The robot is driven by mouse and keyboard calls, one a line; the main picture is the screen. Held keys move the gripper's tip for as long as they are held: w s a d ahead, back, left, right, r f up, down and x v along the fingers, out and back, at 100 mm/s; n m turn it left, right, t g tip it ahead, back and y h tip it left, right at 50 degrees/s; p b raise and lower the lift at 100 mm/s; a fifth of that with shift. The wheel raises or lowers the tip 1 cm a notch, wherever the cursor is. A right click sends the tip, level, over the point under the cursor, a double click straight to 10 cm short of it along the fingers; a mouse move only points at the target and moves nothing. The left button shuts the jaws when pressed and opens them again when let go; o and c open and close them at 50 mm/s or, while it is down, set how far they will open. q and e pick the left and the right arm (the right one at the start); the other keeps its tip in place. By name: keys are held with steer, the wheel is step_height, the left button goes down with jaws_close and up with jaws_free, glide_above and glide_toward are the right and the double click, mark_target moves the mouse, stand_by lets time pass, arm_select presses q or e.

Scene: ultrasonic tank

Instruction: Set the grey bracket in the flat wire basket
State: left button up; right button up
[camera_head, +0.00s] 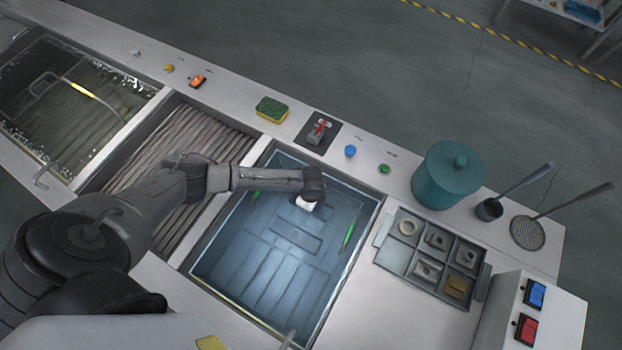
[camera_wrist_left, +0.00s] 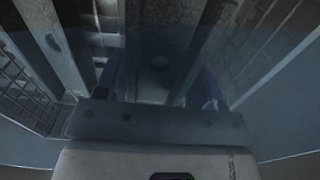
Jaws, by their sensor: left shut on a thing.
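My left arm reaches over the square tank (camera_head: 215,255), its wrist tilted down over the water. In the wrist view my left gripper (camera_wrist_left: 160,82) is shut on a dim grey piece (camera_wrist_left: 159,64) with a round spot; it looks like the grey bracket. The wrist hides both in the head view. Wire mesh (camera_wrist_left: 22,92) shows left of the fingers and again at the right, apparently basket walls. In the head view a green handle (camera_head: 349,234) shows inside the tank; water blurs which basket is the flat one. My right gripper is not in view.
A grey compartment tray (camera_head: 383,233) with several small parts stands right of the tank. Behind it are a teal lidded pot (camera_head: 447,178) and two long-handled tools. A sponge (camera_head: 271,109) and a red-handled switch (camera_head: 320,129) sit along the back ledge. A ribbed panel (camera_head: 165,150) lies left.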

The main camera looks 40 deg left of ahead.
arm_select(q)
steer(key=shift+f, duration=0.7)
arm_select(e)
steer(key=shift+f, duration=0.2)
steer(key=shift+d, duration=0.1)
arm_select(q)
steer(key=shift+f, duration=0.15)
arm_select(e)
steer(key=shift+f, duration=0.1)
arm_select(q)
steer(key=o, duration=1.2)
